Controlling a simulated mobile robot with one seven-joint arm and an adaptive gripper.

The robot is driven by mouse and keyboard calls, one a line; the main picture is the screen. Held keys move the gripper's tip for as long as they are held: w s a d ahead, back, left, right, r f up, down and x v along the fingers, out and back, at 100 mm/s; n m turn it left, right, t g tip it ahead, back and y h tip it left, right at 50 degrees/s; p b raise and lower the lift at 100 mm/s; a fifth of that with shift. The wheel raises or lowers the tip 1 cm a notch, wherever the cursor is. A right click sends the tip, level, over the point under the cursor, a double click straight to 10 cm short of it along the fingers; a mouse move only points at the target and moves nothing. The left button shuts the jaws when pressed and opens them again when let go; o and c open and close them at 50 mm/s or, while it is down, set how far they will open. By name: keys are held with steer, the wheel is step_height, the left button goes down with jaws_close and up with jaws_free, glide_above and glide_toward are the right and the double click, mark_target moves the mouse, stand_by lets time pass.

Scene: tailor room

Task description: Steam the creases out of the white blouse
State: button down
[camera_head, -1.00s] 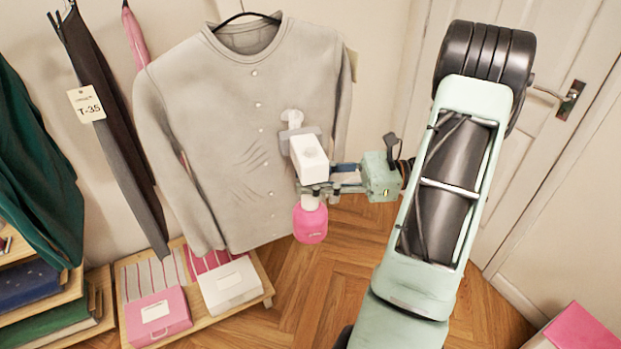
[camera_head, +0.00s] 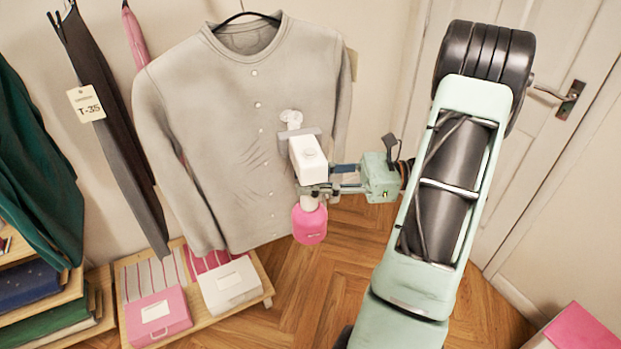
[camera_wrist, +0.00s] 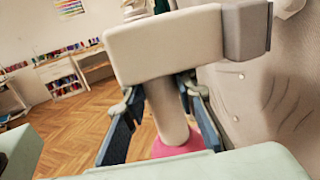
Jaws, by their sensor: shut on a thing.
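The white blouse (camera_head: 215,125), pale grey in this light, hangs on a dark hanger against the wall. Crease lines show on its front near the buttons, left of the steamer. Its front also shows in the wrist view (camera_wrist: 240,105). A white and pink handheld steamer (camera_head: 307,155) is in front of the blouse's right half, with its head toward the cloth and a white puff at the head. My gripper (camera_head: 318,189) is shut on the steamer's handle. The handle (camera_wrist: 167,112) shows between the two fingers in the wrist view. Whether the head touches the cloth cannot be told.
Dark trousers (camera_head: 115,130) with a T-35 tag hang to the left of the blouse. A low wooden platform (camera_head: 258,285) below holds a pink box (camera_head: 158,317) and a white box (camera_head: 230,285). A door (camera_head: 560,150) stands at right. Floor between is clear.

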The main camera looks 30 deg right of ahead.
steer(key=a+f+b, duration=0.3)
steer(key=a+f, duration=0.4)
steer(key=a, duration=0.2)
steer(key=shift+a+f, duration=0.15)
steer(key=shift+a, duration=0.05)
stand_by(1.1)
steer(key=shift+w, duration=0.1)
stand_by(2.7)
steer(key=shift+d+f+b, duration=0.6)
steer(key=shift+d+f, duration=0.3)
steer(key=shift+d, duration=1.15)
steer(key=shift+d+f+b, duration=0.55)
steer(key=shift+d+f, duration=0.3)
steer(key=shift+d, duration=1.15)
steer(key=shift+d+f+b, duration=0.6)
steer(key=shift+d+f, duration=0.3)
steer(key=shift+d, duration=1.15)
